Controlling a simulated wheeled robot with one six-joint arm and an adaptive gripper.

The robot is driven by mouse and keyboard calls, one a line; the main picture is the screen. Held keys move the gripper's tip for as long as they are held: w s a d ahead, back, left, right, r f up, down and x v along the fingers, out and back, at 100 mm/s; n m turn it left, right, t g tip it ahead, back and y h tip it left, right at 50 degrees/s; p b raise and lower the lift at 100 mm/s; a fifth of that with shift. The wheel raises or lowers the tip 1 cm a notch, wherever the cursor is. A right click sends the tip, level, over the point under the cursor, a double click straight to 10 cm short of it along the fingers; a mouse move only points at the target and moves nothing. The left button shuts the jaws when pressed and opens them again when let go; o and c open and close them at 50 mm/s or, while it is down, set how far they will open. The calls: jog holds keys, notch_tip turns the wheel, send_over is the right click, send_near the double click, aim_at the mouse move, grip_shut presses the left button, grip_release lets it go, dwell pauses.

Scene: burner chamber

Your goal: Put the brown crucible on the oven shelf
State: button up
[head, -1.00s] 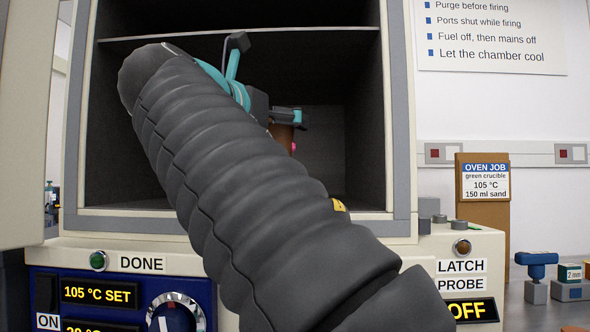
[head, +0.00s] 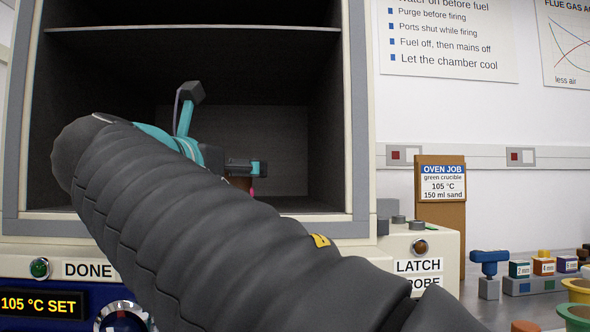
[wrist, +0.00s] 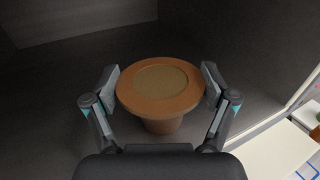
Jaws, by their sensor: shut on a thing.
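The brown crucible (wrist: 160,88) is between my two fingers in the wrist view, upright, with light brown fill inside its rim. My gripper (wrist: 160,85) is shut on its rim from both sides. In the head view my gripper (head: 248,170) is inside the oven chamber, and only a small piece of the crucible (head: 241,184) shows behind it. The oven (head: 360,120) stands open. Its dark floor lies below the crucible in the wrist view; whether the crucible's base touches it I cannot tell. My arm hides much of the chamber's left and lower part.
A thin rack edge (head: 190,28) crosses the upper chamber. The chamber's right wall is close to my gripper. A brown job board (head: 440,215) stands right of the oven. Small coloured blocks (head: 543,267) and bowls (head: 577,315) are on the bench at right.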

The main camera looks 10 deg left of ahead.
jog(key=o, duration=1.1)
jog(key=s, duration=0.8)
jog(key=s+a, duration=0.1)
jog(key=s, duration=0.3)
jog(key=shift+a, duration=0.1)
